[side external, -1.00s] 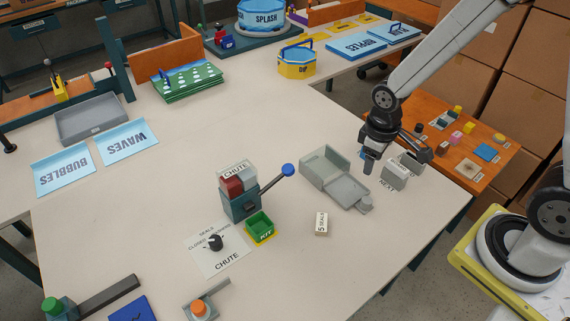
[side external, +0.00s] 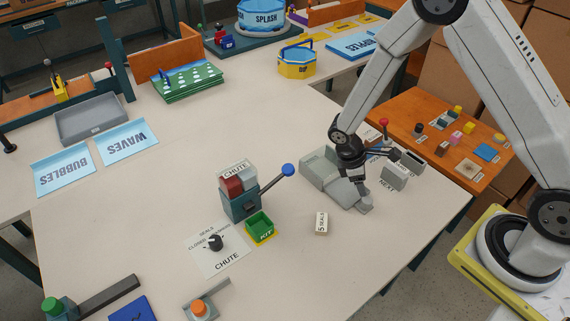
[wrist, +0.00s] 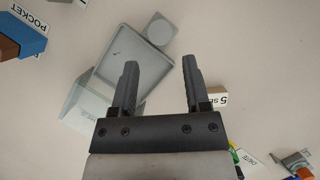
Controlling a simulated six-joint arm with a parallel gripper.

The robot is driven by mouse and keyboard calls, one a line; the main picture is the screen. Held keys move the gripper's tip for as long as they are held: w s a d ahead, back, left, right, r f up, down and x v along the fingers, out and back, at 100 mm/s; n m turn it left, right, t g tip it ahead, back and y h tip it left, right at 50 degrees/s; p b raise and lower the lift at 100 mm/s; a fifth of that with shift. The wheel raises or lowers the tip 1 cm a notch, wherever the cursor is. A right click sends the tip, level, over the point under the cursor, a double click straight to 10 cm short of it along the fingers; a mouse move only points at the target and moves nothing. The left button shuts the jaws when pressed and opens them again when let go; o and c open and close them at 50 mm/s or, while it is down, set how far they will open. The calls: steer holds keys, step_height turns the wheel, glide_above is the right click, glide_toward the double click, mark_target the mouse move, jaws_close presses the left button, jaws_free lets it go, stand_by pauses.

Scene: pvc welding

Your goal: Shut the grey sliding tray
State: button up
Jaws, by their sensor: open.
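The grey sliding tray (side external: 343,193) sticks out of its grey housing (side external: 313,167) toward the lower right, with a round-ended tab (side external: 366,204) at its outer end. In the wrist view the tray (wrist: 122,50) is a shallow empty pan, its tab (wrist: 160,30) beyond it and the housing (wrist: 88,108) nearer. My gripper (wrist: 159,65) is open and empty, its left finger overlapping the tray in that view. In the side view my gripper (side external: 361,190) is over the outer part of the tray, near the tab. I cannot tell whether it touches. The arm hides part of the housing and tray.
A labelled grey block (side external: 395,177) stands right of the tray. A small "5 SEALS" block (side external: 321,222) lies in front. The chute press (side external: 240,198) with its blue-knobbed lever and the green kit box (side external: 260,227) stand left.

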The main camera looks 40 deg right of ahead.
mark_target(367, 199)
steer(key=shift+f, duration=0.15)
steer(key=shift+x, duration=3.75)
jaws_close()
